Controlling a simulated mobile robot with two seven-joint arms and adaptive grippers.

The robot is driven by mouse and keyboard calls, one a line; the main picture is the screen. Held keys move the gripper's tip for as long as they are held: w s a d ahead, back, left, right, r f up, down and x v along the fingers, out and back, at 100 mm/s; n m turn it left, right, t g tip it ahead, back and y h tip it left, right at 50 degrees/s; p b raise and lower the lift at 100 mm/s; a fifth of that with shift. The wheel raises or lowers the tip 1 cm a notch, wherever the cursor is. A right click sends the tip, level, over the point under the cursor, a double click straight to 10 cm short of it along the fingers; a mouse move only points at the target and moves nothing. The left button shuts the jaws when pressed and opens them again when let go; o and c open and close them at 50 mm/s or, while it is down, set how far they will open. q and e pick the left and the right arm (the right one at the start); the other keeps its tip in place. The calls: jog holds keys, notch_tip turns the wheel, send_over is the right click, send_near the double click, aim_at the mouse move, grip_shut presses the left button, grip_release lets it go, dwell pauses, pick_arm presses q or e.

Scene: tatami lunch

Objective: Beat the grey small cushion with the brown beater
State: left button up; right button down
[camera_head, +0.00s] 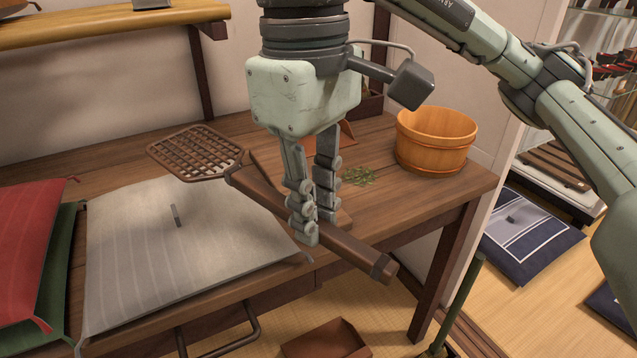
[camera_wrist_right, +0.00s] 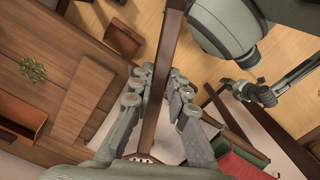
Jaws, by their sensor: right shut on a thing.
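The grey small cushion (camera_head: 180,250) lies flat on the wooden table in the head view. The brown beater has a lattice head (camera_head: 196,152) and a long handle (camera_head: 345,247). My right gripper (camera_head: 314,215) is shut on the handle, in front of the table's middle. The beater's head is above the back edge of the cushion, and I cannot tell whether they touch. The handle end points to the lower right, past the table's front edge. In the right wrist view the handle (camera_wrist_right: 165,70) runs between the fingers (camera_wrist_right: 160,100).
Red (camera_head: 30,250) and green cushions are stacked at the left of the grey one. A wooden tub (camera_head: 435,140) stands at the table's back right, near green leaves (camera_head: 359,176) on the table. A shelf (camera_head: 110,28) hangs above. A dark blue cushion (camera_head: 525,232) lies at the right.

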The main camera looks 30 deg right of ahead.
notch_tip(320, 180, down, 6)
jog(key=g+h, duration=0.1)
jog(key=g, duration=0.1)
notch_tip(320, 180, up, 10)
jog(key=t+y, duration=0.1)
jog(key=t, duration=0.2)
jog(key=shift+s+d+f+t+y+b, duration=0.1)
jog(key=shift+s+f+t+y+b, duration=0.1)
jog(key=shift+t+y+b, duration=0.15)
